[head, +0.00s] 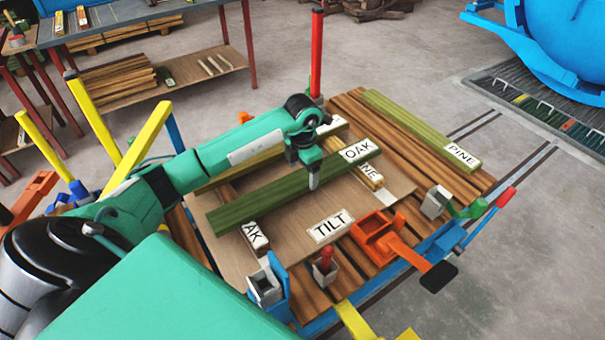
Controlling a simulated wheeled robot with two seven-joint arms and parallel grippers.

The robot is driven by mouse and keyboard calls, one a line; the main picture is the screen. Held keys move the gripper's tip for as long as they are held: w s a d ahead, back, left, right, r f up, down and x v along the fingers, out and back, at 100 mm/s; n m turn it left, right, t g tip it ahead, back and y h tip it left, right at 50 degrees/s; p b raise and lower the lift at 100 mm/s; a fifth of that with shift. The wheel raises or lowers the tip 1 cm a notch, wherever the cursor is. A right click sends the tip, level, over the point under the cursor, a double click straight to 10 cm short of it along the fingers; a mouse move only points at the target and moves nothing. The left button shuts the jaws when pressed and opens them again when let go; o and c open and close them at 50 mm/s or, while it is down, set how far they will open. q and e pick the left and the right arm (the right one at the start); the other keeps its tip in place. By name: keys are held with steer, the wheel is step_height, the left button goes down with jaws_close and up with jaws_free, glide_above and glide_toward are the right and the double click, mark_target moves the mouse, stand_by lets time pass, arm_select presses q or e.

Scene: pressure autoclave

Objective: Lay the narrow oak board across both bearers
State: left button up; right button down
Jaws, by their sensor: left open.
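A green board with an OAK label (275,198) lies slantwise over two brown bearers. Its left part passes over the left bearer (256,238), whose label reads "AK". Its right part passes over the right bearer (371,178), whose label reads "NE". It appears to rest on both, though the contact underneath is hidden. My left gripper (313,182) is open and points down at the board's near side, right of its middle. I cannot tell whether its fingers touch the board. Another green board (240,168) lies behind, partly hidden by my left arm. My right gripper is out of view.
The bearers stand on a brown sheet with a TILT label (331,226) on a slatted cart. A green board labelled PINE (420,128) lies at the right. A red post (317,55) rises behind. Orange (378,236) and grey clamps line the near edge.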

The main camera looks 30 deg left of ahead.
mark_target(303, 178)
arm_select(q)
step_height(303, 178, up, 10)
steer(key=shift+r+b, duration=0.25)
steer(key=shift+b, duration=0.1)
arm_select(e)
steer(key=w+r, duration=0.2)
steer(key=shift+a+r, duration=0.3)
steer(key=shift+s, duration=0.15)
